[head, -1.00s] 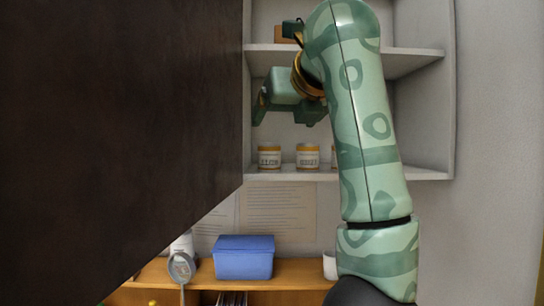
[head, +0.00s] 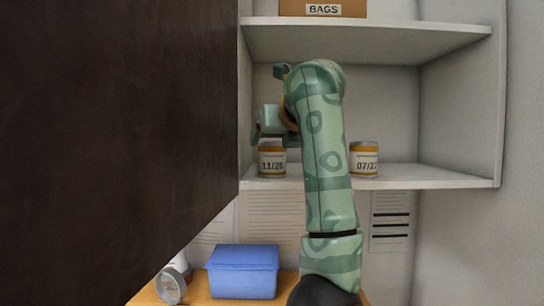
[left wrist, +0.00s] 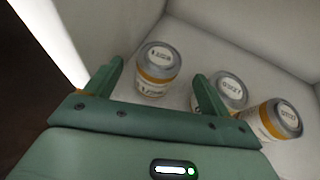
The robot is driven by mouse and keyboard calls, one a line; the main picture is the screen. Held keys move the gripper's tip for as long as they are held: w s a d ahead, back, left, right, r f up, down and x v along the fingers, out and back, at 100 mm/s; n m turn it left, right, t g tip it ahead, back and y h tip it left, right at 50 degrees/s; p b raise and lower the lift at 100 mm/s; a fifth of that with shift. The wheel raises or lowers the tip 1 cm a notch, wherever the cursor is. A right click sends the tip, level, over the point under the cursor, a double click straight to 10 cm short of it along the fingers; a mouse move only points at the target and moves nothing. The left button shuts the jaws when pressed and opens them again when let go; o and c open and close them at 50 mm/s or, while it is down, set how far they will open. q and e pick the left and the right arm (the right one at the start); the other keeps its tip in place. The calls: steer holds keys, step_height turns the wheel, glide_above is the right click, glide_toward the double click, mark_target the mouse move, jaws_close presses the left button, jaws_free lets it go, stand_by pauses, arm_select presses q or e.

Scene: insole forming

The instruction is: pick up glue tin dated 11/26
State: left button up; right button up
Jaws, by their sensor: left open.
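The glue tin marked 11/26 (head: 271,161) stands upright at the left end of the lower cabinet shelf, white with orange bands; its last digit is blurry. My left gripper (head: 263,132) is open and empty, just above and in front of this tin. In the left wrist view the leftmost tin (left wrist: 155,76) appears between and beyond the open fingers (left wrist: 158,88), not gripped. A second tin (left wrist: 226,92) stands partly behind the right finger, and a third tin (left wrist: 275,120) is further right. A tin marked 07/2-something (head: 364,160) shows right of my arm.
A dark panel (head: 110,130) fills the left, close to the gripper's side. The upper shelf (head: 370,38) runs above the arm and holds a BAGS box (head: 322,8). Below, a blue box (head: 243,272) sits on a wooden surface. The lower shelf's right end is clear.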

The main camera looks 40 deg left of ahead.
arm_select(q)
steer(key=shift+w+a+f, duration=0.15)
steer(key=shift+w+a, duration=0.15)
steer(key=shift+a, duration=0.2)
steer(key=p+x, duration=0.2)
steer(key=x, duration=0.2)
steer(key=shift+w+a, duration=0.15)
steer(key=shift+a, duration=0.15)
steer(key=shift+w+a+f, duration=0.1)
steer(key=shift+a, duration=0.05)
steer(key=shift+c, duration=0.5)
steer(key=shift+d, duration=0.3)
steer(key=c, duration=0.5)
steer(key=shift+a, duration=0.1)
steer(key=c, duration=0.6)
